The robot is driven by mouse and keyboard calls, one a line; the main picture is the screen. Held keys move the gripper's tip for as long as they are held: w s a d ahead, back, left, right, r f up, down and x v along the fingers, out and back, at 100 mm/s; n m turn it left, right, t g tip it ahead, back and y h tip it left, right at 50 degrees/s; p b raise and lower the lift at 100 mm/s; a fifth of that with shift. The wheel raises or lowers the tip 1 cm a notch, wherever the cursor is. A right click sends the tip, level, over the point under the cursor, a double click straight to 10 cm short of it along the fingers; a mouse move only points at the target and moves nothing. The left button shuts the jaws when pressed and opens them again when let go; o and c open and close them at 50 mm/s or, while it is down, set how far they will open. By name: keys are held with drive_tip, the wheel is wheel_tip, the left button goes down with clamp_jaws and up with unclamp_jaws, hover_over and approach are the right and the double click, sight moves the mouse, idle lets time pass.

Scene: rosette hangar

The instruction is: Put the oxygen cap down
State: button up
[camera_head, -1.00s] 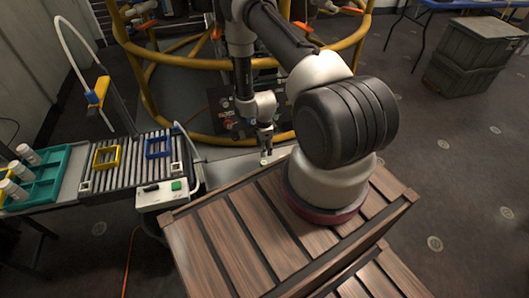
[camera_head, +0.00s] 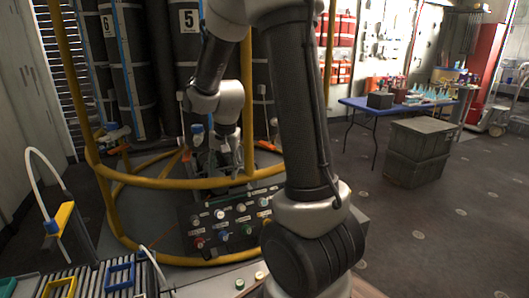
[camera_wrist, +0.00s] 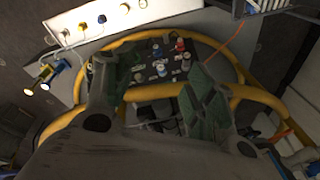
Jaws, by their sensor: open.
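My gripper (camera_head: 226,165) is open over the frame behind the panel, with nothing between its fingers. Its two spread fingers (camera_wrist: 150,72) also show in the wrist view. A small green-topped cap (camera_head: 240,284) stands on the pale ledge (camera_head: 208,282) at the bottom of the head view, apart from the gripper. A tan cap (camera_head: 259,275) is beside it. No label can be read on either, so I cannot tell which is the oxygen cap. A dark panel (camera_head: 210,214) carries several coloured, capped fittings. In the wrist view, several small caps (camera_wrist: 101,18) stand in a row on the ledge.
A yellow tubular rail (camera_head: 165,183) curves around the tall dark cylinders (camera_head: 126,80) and the panel. A roller rack (camera_head: 85,283) is at bottom left. A blue table (camera_head: 362,105) and grey crates (camera_head: 417,150) are at right, with open floor in front.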

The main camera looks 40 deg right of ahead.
drive_tip(key=s+a+r+n+t, duration=0.1)
drive_tip(key=s+r+n, duration=0.3)
drive_tip(key=s+r, duration=0.3)
drive_tip(key=s+a+r+n, duration=0.1)
drive_tip(key=s+r+n, duration=0.4)
drive_tip(key=s, duration=1.1)
wheel_tip(320, 180, up, 2)
drive_tip(key=shift+r+t, duration=0.15)
drive_tip(key=shift+t, duration=0.25)
drive_tip(key=shift+o, duration=0.4)
drive_tip(key=shift+a, duration=0.1)
